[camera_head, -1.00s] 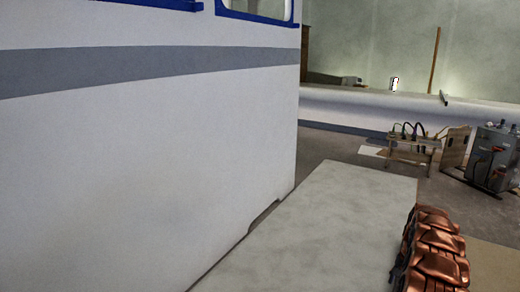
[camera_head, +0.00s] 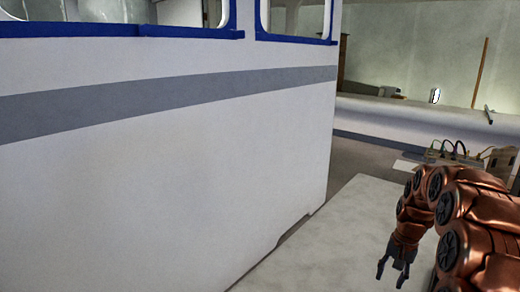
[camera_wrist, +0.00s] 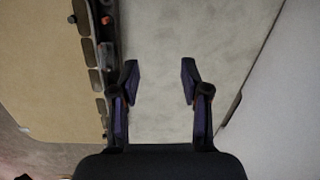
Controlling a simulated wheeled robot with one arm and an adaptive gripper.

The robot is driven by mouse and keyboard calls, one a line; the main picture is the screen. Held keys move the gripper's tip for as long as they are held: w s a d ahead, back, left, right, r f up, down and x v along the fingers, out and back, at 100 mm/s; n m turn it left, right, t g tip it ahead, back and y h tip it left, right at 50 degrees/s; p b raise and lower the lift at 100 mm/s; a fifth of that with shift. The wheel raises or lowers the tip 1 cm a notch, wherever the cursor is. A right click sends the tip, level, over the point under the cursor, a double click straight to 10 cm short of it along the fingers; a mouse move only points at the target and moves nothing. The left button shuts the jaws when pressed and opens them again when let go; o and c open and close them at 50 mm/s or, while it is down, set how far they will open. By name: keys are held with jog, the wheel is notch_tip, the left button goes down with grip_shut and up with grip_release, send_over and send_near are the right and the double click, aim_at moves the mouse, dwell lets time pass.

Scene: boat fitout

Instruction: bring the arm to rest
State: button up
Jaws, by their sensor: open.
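My gripper (camera_head: 393,270) hangs at the end of my copper-coloured arm at the lower right of the head view. Its fingers point down over a pale grey surface (camera_head: 345,225). In the wrist view my gripper (camera_wrist: 160,80) shows two dark fingers spread apart with only the pale surface between them. It is open and holds nothing. The arm is folded, with its upper links close to the camera at the right edge.
A white cabin wall (camera_head: 170,170) with a grey stripe and blue-framed windows (camera_head: 290,20) fills the left. A wooden rack (camera_head: 450,156) with cables stands beyond at the right. A tan panel (camera_wrist: 40,70) lies left in the wrist view.

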jog(key=s+a+r+n+p, duration=0.2)
jog(key=s+a+r+p, duration=0.2)
jog(key=s+a+r, duration=0.4)
jog(key=s+a+r+n+p, duration=0.2)
jog(key=s+a+r+p, duration=0.4)
jog(key=r, duration=0.4)
jog(key=s+a+r+n+p, duration=0.1)
jog(key=s+r+p, duration=0.3)
jog(key=s, duration=0.7)
jog(key=s+a+r+n+g+h+p, duration=0.1)
jog(key=s+a+r+p, duration=0.2)
jog(key=s, duration=0.8)
jog(key=shift+a+r+p, duration=0.15)
jog(key=shift+r+p, duration=0.35)
jog(key=shift+r, duration=0.15)
